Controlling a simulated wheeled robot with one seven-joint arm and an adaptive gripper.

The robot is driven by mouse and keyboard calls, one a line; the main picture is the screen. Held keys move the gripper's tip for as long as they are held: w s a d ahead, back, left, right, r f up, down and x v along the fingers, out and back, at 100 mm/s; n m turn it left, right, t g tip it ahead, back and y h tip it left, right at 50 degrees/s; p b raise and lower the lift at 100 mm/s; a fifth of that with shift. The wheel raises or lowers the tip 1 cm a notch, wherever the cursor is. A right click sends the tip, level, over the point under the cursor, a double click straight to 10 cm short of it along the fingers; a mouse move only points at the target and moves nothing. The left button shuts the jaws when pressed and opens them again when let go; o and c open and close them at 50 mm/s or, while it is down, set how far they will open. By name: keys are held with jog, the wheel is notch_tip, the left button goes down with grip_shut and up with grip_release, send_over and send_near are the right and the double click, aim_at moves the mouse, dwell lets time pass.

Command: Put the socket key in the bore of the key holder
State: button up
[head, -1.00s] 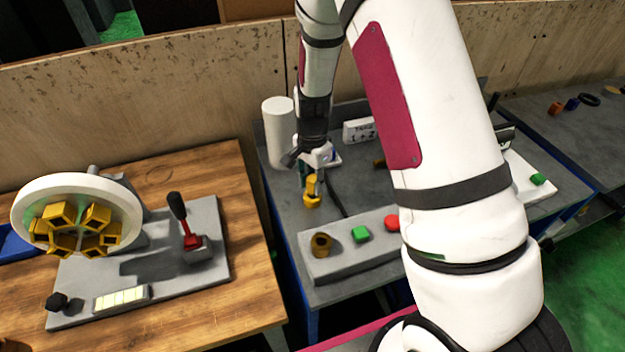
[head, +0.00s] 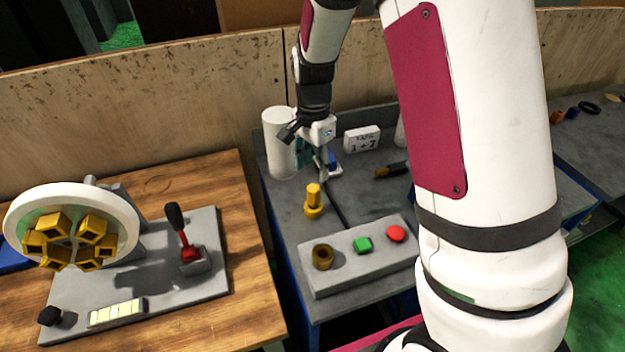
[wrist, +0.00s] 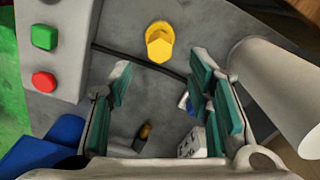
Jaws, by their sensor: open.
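The yellow socket key (head: 313,201) stands upright on the grey table, with a wide round foot. In the wrist view the key (wrist: 160,43) shows from above, with a hexagonal top, beyond my fingertips. A brown-gold ring with a dark open bore (head: 322,257), which looks like the key holder, sits at the left end of a grey block, in front of the key. The bore looks empty. My gripper (head: 318,160) is behind and above the key, apart from it. Its teal-padded fingers (wrist: 160,78) are spread with nothing between them.
The grey block (head: 345,277) carries a green button (head: 362,245) and a red button (head: 396,233). A white cylinder (head: 280,140) stands close left of my gripper. A small white sign (head: 362,139) is behind. A red lever (head: 184,235) stands on the wooden table.

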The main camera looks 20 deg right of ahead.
jog(key=s+r+n+t, duration=0.1)
jog(key=s+r+n, duration=0.3)
jog(key=r, duration=0.5)
jog(key=s+r+n+t, duration=0.2)
jog(key=s+r+n, duration=0.1)
jog(key=s+r, duration=0.5)
jog(key=s+r+n+t, duration=0.1)
jog(key=s+r+n, duration=0.1)
jog(key=s, duration=0.3)
jog(key=s+r+n+t, duration=0.1)
jog(key=s+r+n, duration=0.2)
jog(key=s, duration=0.3)
jog(key=shift+s+r+n+t, duration=0.3)
jog(key=shift+n, duration=0.5)
